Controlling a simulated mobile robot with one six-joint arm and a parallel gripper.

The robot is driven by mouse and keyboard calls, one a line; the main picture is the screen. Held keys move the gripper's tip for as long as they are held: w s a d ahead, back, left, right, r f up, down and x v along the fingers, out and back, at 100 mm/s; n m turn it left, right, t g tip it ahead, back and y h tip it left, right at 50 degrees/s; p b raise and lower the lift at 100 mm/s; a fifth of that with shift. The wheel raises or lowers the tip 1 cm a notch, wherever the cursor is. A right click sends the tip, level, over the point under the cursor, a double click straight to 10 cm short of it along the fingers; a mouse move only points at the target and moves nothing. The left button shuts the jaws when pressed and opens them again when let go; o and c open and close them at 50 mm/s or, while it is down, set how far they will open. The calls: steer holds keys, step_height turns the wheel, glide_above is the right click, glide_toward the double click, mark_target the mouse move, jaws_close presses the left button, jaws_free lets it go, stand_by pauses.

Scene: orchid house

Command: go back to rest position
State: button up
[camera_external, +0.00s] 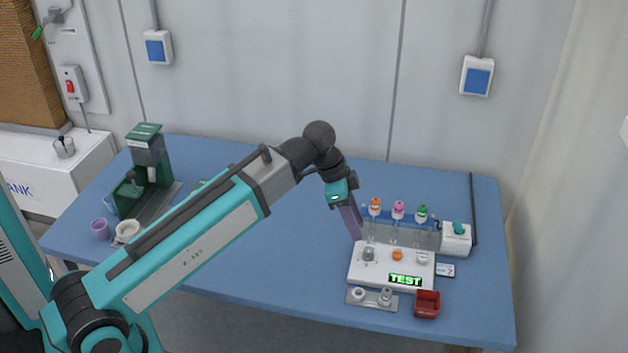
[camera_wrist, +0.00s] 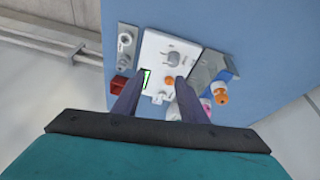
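My gripper (camera_external: 356,236) hangs over the blue table at the left edge of the white test unit (camera_external: 392,283). Its fingers point down, slightly tilted. In the wrist view my gripper (camera_wrist: 158,84) has its two dark fingers spread apart, with nothing held between them. The test unit (camera_wrist: 153,48) lies beyond the fingertips there. It carries a grey knob (camera_external: 368,254), an orange knob (camera_external: 397,255) and a lit green "TEST" display (camera_external: 405,280). The fingers hide part of the unit in the wrist view.
Bottles with orange (camera_external: 376,203), pink (camera_external: 398,207) and green (camera_external: 421,211) caps stand behind the unit. A red bin (camera_external: 427,304) and a small grey tray (camera_external: 351,300) sit in front. A green coffee machine (camera_external: 148,160) and purple cup (camera_external: 100,229) stand at left. The middle table (camera_external: 290,255) is clear.

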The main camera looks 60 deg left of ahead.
steer(key=s+d+f, duration=0.1)
steer(key=d+f, duration=0.1)
steer(key=d, duration=0.1)
steer(key=s+d+f+g, duration=0.1)
steer(key=d+f, duration=0.2)
steer(key=d, duration=0.1)
steer(key=s+d+f+g, duration=0.1)
steer(key=d+f, duration=0.1)
steer(key=d, duration=0.2)
steer(key=shift+s+f+n, duration=0.15)
steer(key=shift+s+n, duration=0.05)
steer(key=shift+n, duration=0.1)
steer(key=s+d+f+n+g, duration=0.2)
steer(key=s+d+f+g, duration=0.2)
steer(key=s+d+f, duration=0.85)
steer(key=s+a+f+n+g+y, duration=0.1)
steer(key=s+a+f+n, duration=0.4)
steer(key=f, duration=0.8)
steer(key=s+a+f+n+g, duration=0.15)
steer(key=s+f+n, duration=0.4)
steer(key=f, duration=0.75)
steer(key=s+a+f+m+y, duration=0.1)
steer(key=s+a+f+m, duration=0.1)
steer(key=s+a, duration=0.3)
steer(key=s+a+f+m+y, duration=0.1)
steer(key=s+a+f+m, duration=0.2)
steer(key=s+a, duration=0.3)
steer(key=a, duration=0.3)
steer(key=shift+a+m, duration=0.2)
steer(key=shift+m, duration=0.15)
